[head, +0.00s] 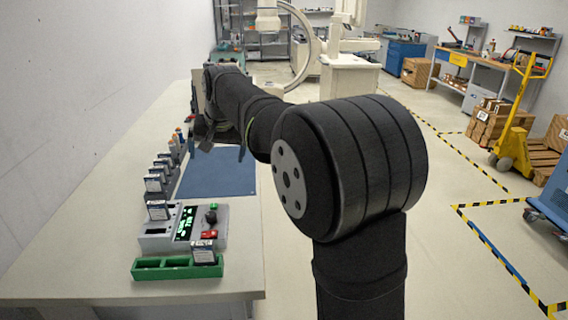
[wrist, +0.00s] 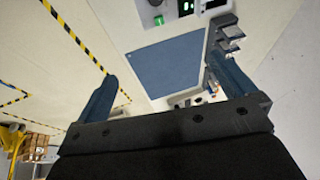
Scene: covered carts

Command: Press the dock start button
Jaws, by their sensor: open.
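The grey dock (head: 160,240) stands on the bench near its front end, with a lit green display (head: 186,223). On its right side are a small green button (head: 213,206), a black knob (head: 211,217) and a red button (head: 209,234). I cannot read which is the start button. The wrist view shows part of the dock at the top edge, with a green spot (wrist: 158,20) and the display (wrist: 187,6). My gripper (wrist: 160,68) is open and empty, above the blue mat (wrist: 165,68) and apart from the dock. In the head view, its tips are hard to make out.
A green tray (head: 149,272) sits in front of the dock, with a small labelled block (head: 204,253) at its right end. Several labelled blocks in grey holders (head: 158,180) line the mat's left side. A wall runs along the left. The bench front is clear.

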